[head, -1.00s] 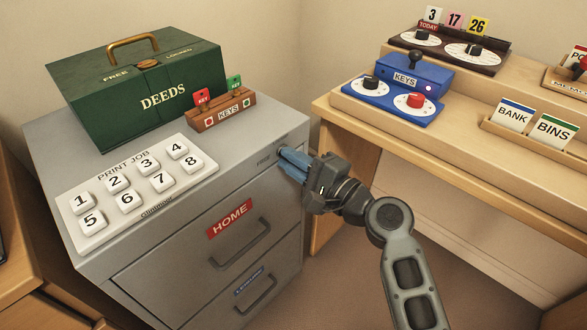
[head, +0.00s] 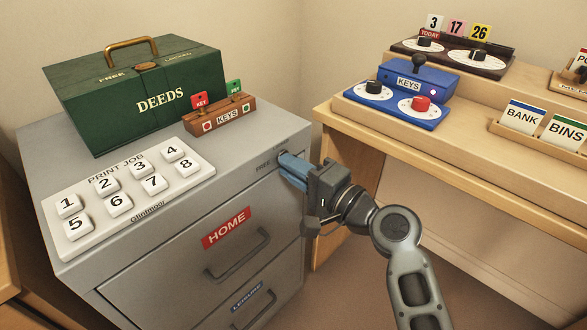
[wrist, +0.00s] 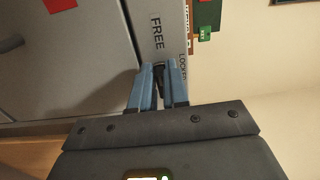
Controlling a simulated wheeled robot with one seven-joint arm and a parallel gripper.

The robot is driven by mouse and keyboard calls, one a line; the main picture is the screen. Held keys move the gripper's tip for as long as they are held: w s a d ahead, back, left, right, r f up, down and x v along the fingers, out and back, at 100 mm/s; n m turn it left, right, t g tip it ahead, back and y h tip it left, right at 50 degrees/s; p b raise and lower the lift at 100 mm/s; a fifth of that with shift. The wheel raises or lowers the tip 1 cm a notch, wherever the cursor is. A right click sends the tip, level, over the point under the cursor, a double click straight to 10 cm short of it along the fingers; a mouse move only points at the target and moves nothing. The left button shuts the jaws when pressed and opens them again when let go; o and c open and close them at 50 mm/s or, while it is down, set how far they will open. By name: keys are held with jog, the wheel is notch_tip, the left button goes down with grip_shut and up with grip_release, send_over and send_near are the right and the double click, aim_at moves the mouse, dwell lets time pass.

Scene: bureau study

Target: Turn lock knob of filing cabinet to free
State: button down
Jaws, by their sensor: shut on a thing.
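The grey filing cabinet (head: 165,285) stands at the left with a red HOME label on its upper drawer. Its small dark lock knob (wrist: 158,74) is at the upper right corner of the cabinet front. My gripper (head: 284,162) has its blue fingers on the knob, and in the wrist view the fingertips (wrist: 159,78) sit on either side of it. The FREE label (wrist: 156,34) and the LOCKED label (wrist: 183,68) show by the knob in the wrist view. The fingers hide most of the knob in the head view, and I cannot tell exactly where it points.
On the cabinet stand a green DEEDS box (head: 185,115), a brown KEYS rack (head: 215,125) and a white PRINT JOB keypad (head: 90,230). A gap separates cabinet and desk.

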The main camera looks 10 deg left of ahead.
jog(key=shift+f, duration=0.1)
jog(key=c, duration=1.2)
grip_release()
jog(key=p+v, duration=0.1)
jog(key=v, duration=0.6)
jog(key=shift+s+d, duration=0.3)
